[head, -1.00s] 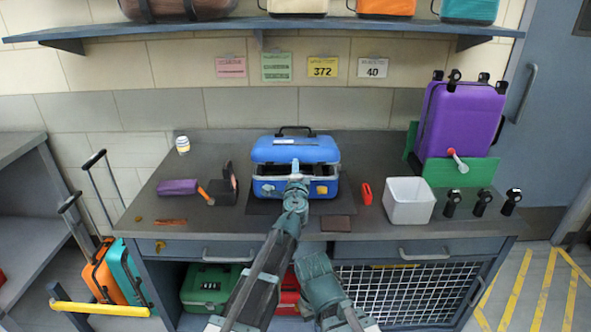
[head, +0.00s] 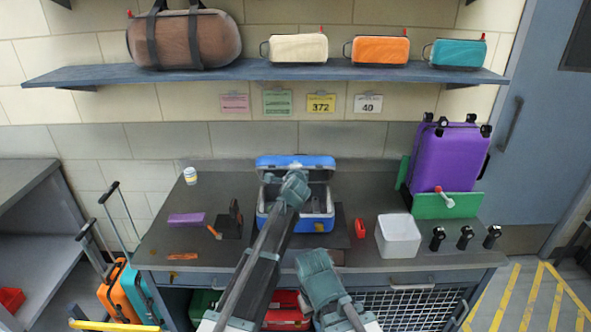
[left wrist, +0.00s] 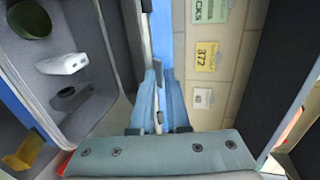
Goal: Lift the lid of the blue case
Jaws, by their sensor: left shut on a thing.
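The blue case (head: 326,223) stands on the workbench with its lid (head: 318,160) raised, so its grey inside shows. My left gripper (left wrist: 159,105) is shut on the lid's front edge, and the blue lid edge runs up between its fingers. In the head view my left wrist covers the fingers and part of the opening. The left wrist view shows the open case with a dark green item (left wrist: 30,19), a white item (left wrist: 62,64) and a black item (left wrist: 70,97) inside. My right arm is low in front of the bench; its fingers do not show.
A white bin (head: 398,238), a red item (head: 361,228) and several black cylinders stand right of the case. A purple suitcase (head: 445,155) is at the back right. A black stand (head: 231,222) and purple block (head: 186,219) lie left. A shelf (head: 270,76) with bags hangs above.

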